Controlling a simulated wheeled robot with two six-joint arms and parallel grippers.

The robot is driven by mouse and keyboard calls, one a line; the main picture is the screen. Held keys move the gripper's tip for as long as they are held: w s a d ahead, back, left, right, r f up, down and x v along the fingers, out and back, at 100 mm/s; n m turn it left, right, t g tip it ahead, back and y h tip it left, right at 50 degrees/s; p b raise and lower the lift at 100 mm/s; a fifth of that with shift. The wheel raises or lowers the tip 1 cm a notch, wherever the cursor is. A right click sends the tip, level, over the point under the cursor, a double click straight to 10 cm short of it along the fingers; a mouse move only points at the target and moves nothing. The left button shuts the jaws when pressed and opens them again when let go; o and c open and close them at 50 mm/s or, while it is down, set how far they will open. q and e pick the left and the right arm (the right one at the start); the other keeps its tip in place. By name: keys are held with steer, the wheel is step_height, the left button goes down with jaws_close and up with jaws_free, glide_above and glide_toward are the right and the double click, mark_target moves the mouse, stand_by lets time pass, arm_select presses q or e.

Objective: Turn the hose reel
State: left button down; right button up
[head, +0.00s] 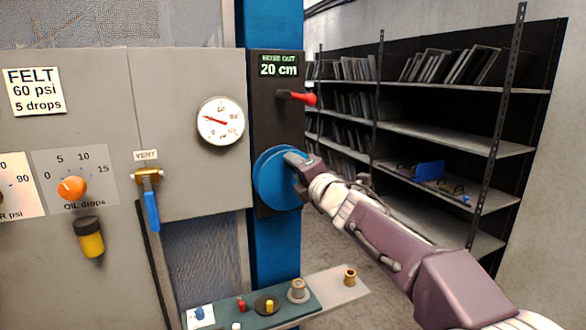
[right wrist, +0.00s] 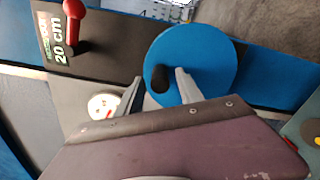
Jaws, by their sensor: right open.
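The hose reel is a blue disc (head: 270,182) on a dark panel (head: 265,118) fixed to a blue post. A display (head: 279,66) above it reads "HOSE OUT 20 cm". My right gripper (head: 297,160) reaches in from the right and covers part of the disc. In the right wrist view its two fingers (right wrist: 160,77) are apart in front of the blue disc (right wrist: 215,60). A dark round knob or hole (right wrist: 158,79) on the disc shows between the fingertips; I cannot tell whether they touch it. My left gripper is out of view.
A red lever (head: 304,97) sticks out above the reel. Left of it are a pressure gauge (head: 220,121), an orange oil knob (head: 72,188) and a valve with a blue handle (head: 152,210). A shelf with small parts (head: 268,306) lies below. Racks (head: 450,140) stand behind.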

steer(key=v, duration=0.6)
steer(key=shift+s, duration=0.4)
steer(key=shift+d, duration=0.1)
steer(key=m+p, duration=0.3)
steer(key=m, duration=0.3)
steer(key=m+p, duration=0.3)
steer(key=m, duration=0.3)
steer(key=s+m+p, duration=0.1)
steer(key=m+p, duration=0.3)
steer(key=m, duration=0.2)
steer(key=shift+d+f, duration=0.2)
steer(key=shift+d, duration=0.2)
